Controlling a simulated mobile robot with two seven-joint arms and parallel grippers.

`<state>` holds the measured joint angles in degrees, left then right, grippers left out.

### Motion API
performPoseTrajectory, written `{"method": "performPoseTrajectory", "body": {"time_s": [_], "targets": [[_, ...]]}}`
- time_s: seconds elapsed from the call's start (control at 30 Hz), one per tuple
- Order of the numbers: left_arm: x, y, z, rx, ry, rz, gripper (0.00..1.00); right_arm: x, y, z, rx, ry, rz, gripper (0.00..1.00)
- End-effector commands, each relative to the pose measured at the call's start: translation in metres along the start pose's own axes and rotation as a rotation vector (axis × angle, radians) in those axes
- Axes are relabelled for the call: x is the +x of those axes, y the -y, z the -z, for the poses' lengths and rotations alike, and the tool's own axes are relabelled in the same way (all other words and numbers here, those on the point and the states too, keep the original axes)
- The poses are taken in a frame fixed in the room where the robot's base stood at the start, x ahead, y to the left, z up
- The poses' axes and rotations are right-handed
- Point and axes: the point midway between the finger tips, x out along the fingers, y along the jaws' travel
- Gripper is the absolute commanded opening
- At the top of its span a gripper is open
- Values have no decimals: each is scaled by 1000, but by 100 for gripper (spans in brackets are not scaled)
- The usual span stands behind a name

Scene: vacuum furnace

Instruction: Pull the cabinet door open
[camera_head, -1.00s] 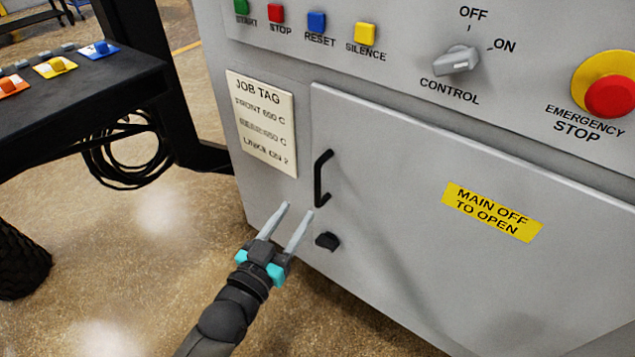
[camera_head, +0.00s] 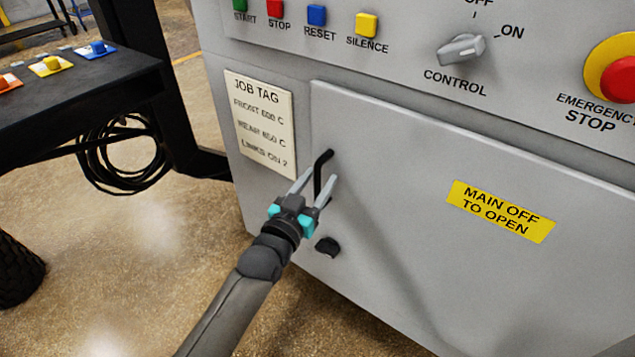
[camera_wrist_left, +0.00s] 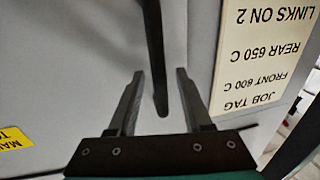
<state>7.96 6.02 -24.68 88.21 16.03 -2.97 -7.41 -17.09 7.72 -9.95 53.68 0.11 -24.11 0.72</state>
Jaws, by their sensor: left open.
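The grey cabinet door (camera_head: 400,190) is shut in the head view, with a black bar handle (camera_head: 319,172) near its left edge. My left gripper (camera_head: 320,179) is at the handle, open, its two fingers on either side of the bar. In the left wrist view the handle (camera_wrist_left: 157,70) runs down between the two open fingertips (camera_wrist_left: 158,73), with a gap showing on each side. The lower part of the handle is partly hidden by the fingers in the head view. My right gripper is not in view.
A black knob (camera_head: 327,246) sticks out below the handle. A job tag (camera_head: 261,125) is left of the door, and a yellow label (camera_head: 501,211) is on it. The control knob (camera_head: 461,48) is above. A black table (camera_head: 100,100) stands at the left.

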Motion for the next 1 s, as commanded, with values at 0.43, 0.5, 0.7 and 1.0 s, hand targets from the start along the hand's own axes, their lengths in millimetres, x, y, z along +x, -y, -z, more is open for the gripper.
{"method": "performPoseTrajectory", "body": {"time_s": [0.43,0.5,0.7,1.0], "targets": [[0,0,0,-1,0,0,24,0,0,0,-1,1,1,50],[0,0,0,-1,0,0,16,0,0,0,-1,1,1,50],[0,0,0,-1,0,0,0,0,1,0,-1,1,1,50],[0,0,0,0,1,0,0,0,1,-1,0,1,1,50]]}}
